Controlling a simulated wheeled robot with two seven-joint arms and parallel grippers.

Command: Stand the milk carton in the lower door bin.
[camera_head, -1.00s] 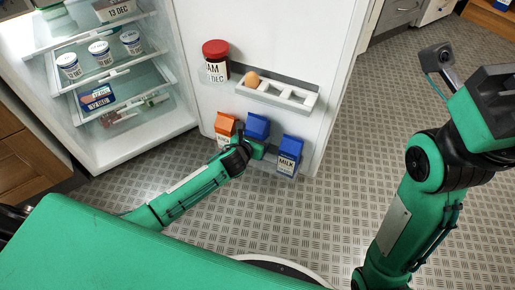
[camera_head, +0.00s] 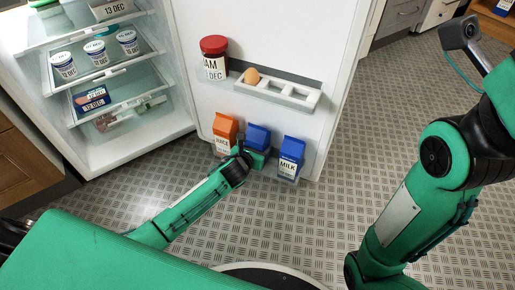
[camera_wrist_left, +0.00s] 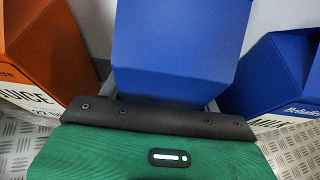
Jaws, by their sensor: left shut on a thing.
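My left gripper (camera_head: 246,156) is shut on a blue carton (camera_head: 258,136), which stands close to upright at the lower door bin (camera_head: 305,172). The held carton (camera_wrist_left: 180,50) also fills the middle of the left wrist view, behind the dark finger bar. It sits between an orange juice carton (camera_head: 225,128) on the left and another blue carton labelled MILK (camera_head: 291,155) on the right. The held carton's label and base are hidden by the gripper, so I cannot tell whether it touches the bin floor. My right gripper is out of view.
An egg rack (camera_head: 280,92) with one egg (camera_head: 252,76) and a red-lidded jam jar (camera_head: 214,58) are higher on the open door. The fridge shelves at left hold several tubs (camera_head: 95,52). The patterned floor (camera_head: 335,215) in front is clear.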

